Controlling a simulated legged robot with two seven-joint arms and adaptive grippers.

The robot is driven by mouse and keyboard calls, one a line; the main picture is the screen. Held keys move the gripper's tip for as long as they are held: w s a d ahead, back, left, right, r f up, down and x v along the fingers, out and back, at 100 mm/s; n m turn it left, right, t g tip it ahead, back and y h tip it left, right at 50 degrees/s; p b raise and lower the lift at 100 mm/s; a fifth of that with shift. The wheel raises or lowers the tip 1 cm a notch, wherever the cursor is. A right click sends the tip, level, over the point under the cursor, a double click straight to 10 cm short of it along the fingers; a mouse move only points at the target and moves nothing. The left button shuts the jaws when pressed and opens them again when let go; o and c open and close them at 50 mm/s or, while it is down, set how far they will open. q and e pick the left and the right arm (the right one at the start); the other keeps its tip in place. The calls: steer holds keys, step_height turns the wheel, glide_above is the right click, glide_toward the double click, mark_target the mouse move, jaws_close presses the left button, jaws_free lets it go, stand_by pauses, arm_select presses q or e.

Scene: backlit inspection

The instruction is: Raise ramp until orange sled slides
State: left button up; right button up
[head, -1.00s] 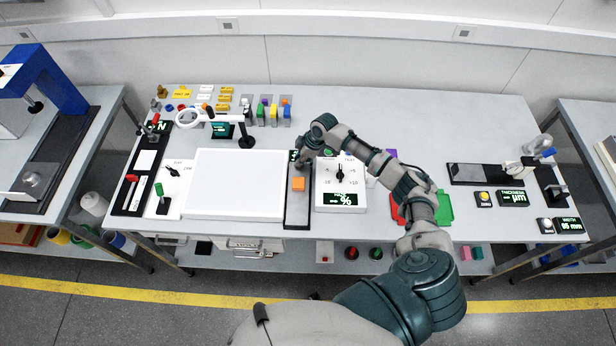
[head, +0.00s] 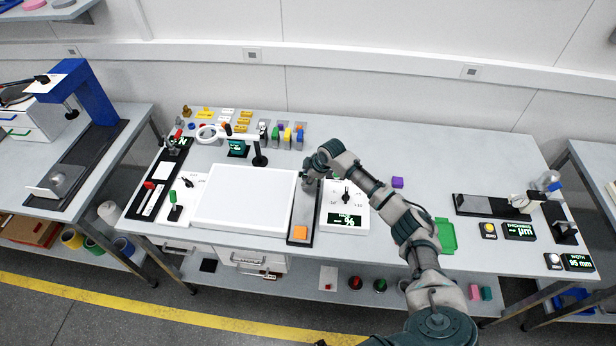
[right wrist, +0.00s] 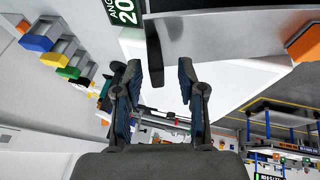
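The orange sled (head: 300,232) is a small block near the front end of the dark ramp strip (head: 304,212). It also shows at the right edge of the right wrist view (right wrist: 304,42). My right gripper (head: 308,184) is over the back end of the strip, which it partly hides. In the right wrist view my right gripper (right wrist: 159,64) has its fingers apart. A dark bar (right wrist: 153,45) shows between the fingertips, with a gap on each side. An angle display (right wrist: 122,12) reads 20, partly cut off. My left gripper is not in view.
A white panel (head: 245,198) lies left of the ramp, and a white dial unit (head: 345,202) stands close on its right. A green tray (head: 445,236) lies right of my right arm.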

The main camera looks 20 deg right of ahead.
steer(key=shift+a+r, duration=0.1)
steer(key=shift+a, duration=0.05)
steer(key=shift+s+r, duration=0.1)
steer(key=shift+r, duration=0.2)
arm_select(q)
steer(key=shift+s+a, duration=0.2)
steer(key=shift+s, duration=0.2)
arm_select(e)
steer(key=v, duration=1.1)
steer(key=shift+s, duration=0.1)
